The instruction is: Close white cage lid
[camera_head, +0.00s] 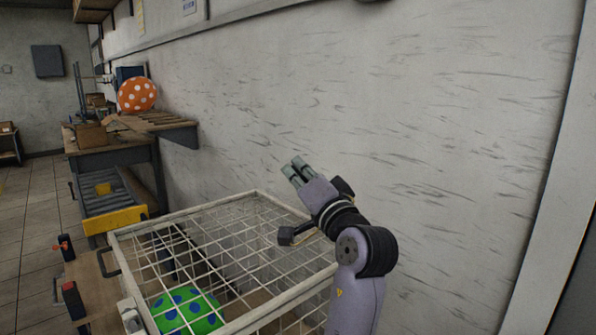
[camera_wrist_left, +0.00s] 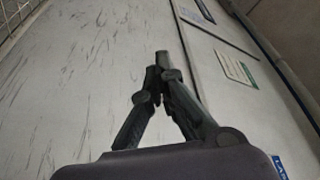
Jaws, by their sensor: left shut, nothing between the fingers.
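The white cage lid (camera_head: 182,214), a wire grid in a white frame, lies roughly flat across the cage top in the head view. I cannot tell whether it is fully seated. A green balloon with blue dots (camera_head: 188,312) shows through the grid inside the cage. My left gripper (camera_head: 293,168) is above the lid's far right side, near the wall, apart from the lid. Its fingers are shut and empty, and its fingertips (camera_wrist_left: 163,62) meet in the left wrist view. My forearm hides part of the lid's right side. My right gripper is not seen.
The grey wall (camera_head: 420,120) stands close behind the cage and my arm. A workbench (camera_head: 115,150) with an orange white-dotted balloon (camera_head: 137,95) is at the back left. A conveyor with a yellow end (camera_head: 115,219) stands left of the cage. Tiled floor (camera_head: 28,215) is open at far left.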

